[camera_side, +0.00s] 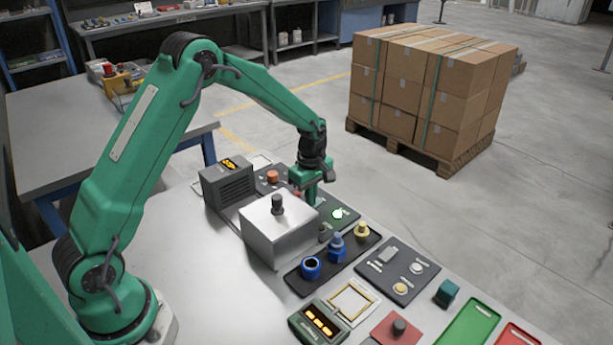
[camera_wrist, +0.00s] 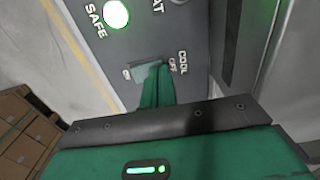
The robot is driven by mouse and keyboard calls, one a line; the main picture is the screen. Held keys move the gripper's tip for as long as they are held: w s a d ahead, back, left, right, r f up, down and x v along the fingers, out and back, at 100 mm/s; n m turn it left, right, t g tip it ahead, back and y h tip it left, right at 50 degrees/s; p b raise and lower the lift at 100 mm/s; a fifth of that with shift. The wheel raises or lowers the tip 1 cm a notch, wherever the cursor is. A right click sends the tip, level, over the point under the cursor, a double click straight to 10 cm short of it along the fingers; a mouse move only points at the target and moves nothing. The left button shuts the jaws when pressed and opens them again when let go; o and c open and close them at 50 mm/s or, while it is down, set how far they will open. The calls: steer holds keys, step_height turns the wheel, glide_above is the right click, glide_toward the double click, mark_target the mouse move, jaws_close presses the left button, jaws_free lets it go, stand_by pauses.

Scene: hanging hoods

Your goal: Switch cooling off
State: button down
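A switch (camera_wrist: 147,72) sits on a dark grey panel (camera_wrist: 207,70) in the wrist view, beside the words COOL and OFF. Its far side carries a small mark that I cannot read clearly. My gripper (camera_wrist: 157,80) is right at the switch, its green fingers close together with no clear gap. They hide part of the switch, so I cannot tell its position or whether they touch it. In the side view my gripper (camera_side: 311,198) points down over the panel, behind the silver box, and the switch is not clear.
A lit green SAFE lamp (camera_wrist: 116,15) is on the panel. A silver box with a knob (camera_side: 280,235) stands close to my gripper. A grey unit with an orange display (camera_side: 228,185) is to its left. Blue and yellow parts stand on a dark tray (camera_side: 325,275) in front.

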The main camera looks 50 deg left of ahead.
step_height(320, 180, up, 7)
stand_by(1.1)
stand_by(0.3)
steer(key=s+d+r+m+t, duration=0.3)
steer(key=s+r+m, duration=0.5)
steer(key=s+r, duration=0.5)
steer(key=s+d+r+m+t, duration=0.2)
steer(key=s+m, duration=0.8)
steer(key=s, duration=0.5)
steer(key=shift+r+t, duration=0.3)
steer(key=shift+r, duration=0.1)
